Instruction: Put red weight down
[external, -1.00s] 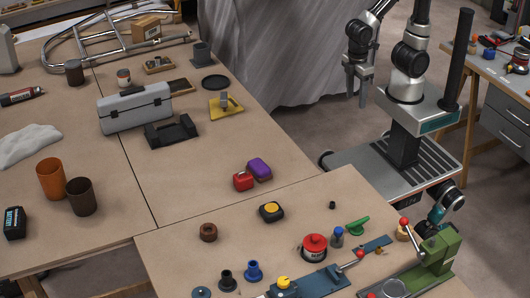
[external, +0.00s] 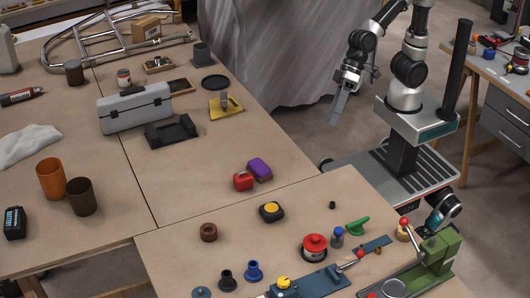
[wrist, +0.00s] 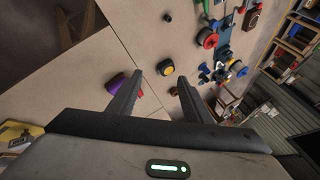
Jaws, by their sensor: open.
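The red weight (external: 243,181), a small rounded block, rests on the table close beside a purple block (external: 260,169), near the table's right edge. In the wrist view only a sliver of the red weight (wrist: 140,93) shows beside the left finger, which hides the rest; the purple block (wrist: 114,86) is left of that finger. My gripper (external: 337,110) is in the air beyond the table's right edge, up and to the right of the red weight and well apart from it. Its fingers are spread and empty in the wrist view (wrist: 160,78).
A black block with a yellow top (external: 271,211) sits on the front table. A red round item (external: 314,246), a green vise (external: 437,250) and blue parts stand farther right. A grey toolbox (external: 135,107) is at the back. Table around the red weight's left side is clear.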

